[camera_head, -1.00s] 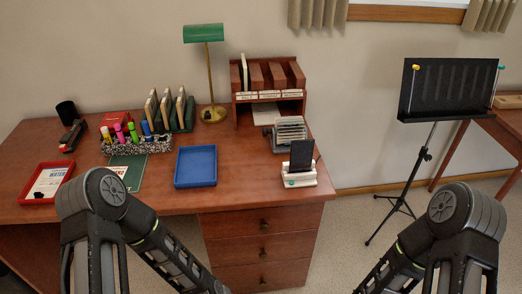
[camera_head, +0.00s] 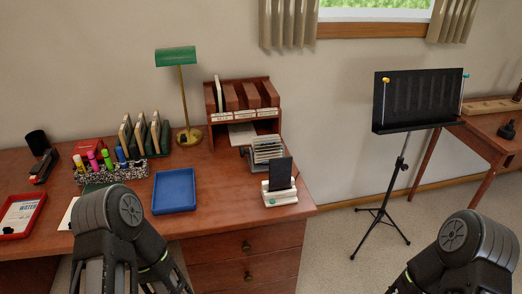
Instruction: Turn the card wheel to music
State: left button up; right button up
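The card wheel (camera_head: 264,150) is a small rotary file with several pale cards, standing on the right part of the wooden desk. A dark upright phone or panel on a white stand (camera_head: 280,182) stands just in front of it and hides part of its lower right. Lettering on the cards is too small to read. Both of my arms rise from the bottom of the head view, the left before the desk and the right at the lower right corner. Both grippers lie outside the view.
On the desk (camera_head: 225,210) are a blue tray (camera_head: 174,191), a red tray (camera_head: 21,215), a marker holder (camera_head: 112,172), a green lamp (camera_head: 176,57) and a wooden organizer (camera_head: 241,97). A black music stand (camera_head: 420,100) is at right. Floor is clear between desk and stand.

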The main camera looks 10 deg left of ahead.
aim_at(264, 148)
jog(key=k+j+z, duration=0.1)
jog(key=j+z, duration=0.2)
jog(key=k+j+z, duration=0.1)
jog(key=j+z, duration=0.2)
jog(key=k+j+z, duration=0.15)
jog(key=j+z, duration=0.15)
jog(key=k+j, duration=0.25)
jog(key=j, duration=0.15)
jog(key=k+j+z, duration=0.1)
jog(key=j, duration=0.35)
jog(key=k+j, duration=0.35)
jog(key=j+z, duration=0.05)
